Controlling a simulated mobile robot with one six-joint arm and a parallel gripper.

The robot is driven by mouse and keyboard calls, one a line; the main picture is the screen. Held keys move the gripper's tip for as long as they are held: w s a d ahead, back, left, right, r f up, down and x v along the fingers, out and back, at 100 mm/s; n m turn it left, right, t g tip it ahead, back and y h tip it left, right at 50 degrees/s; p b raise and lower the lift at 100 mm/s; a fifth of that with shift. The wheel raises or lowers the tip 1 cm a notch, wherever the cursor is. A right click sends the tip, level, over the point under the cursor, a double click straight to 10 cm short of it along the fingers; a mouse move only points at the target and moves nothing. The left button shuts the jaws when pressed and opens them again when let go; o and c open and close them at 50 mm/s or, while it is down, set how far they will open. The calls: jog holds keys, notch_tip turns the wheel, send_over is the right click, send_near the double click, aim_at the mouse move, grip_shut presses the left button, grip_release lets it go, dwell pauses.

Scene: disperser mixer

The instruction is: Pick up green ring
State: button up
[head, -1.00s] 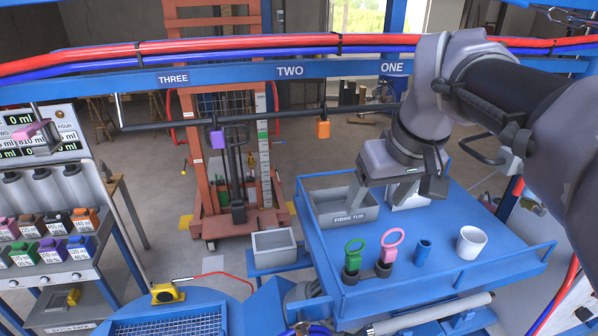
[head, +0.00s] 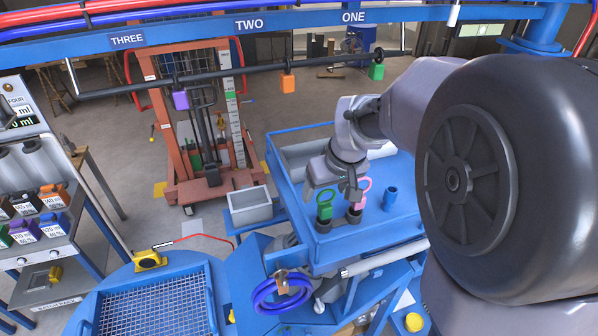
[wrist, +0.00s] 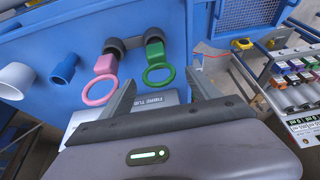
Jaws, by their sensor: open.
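The green ring (head: 325,211) stands in a dark holder near the front left of the blue tray table. In the wrist view its block (wrist: 155,54) and loop show, with the block in the dark holder (wrist: 130,43). My gripper (wrist: 160,78) is open and empty. In the head view my gripper is just above and behind the green ring. The pink ring (head: 358,203) stands in a holder beside it and also shows in the wrist view (wrist: 104,64).
A blue cup (head: 390,198) stands right of the rings on the blue tray table (head: 345,236). A white cup (wrist: 16,80) shows in the wrist view. The grey fibre tub (head: 300,150) lies behind. A grey bin (head: 250,207) stands at left.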

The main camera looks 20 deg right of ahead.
jog(key=shift+s+r, duration=0.1)
jog(key=shift+s, duration=0.2)
jog(key=c, duration=0.5)
grip_shut()
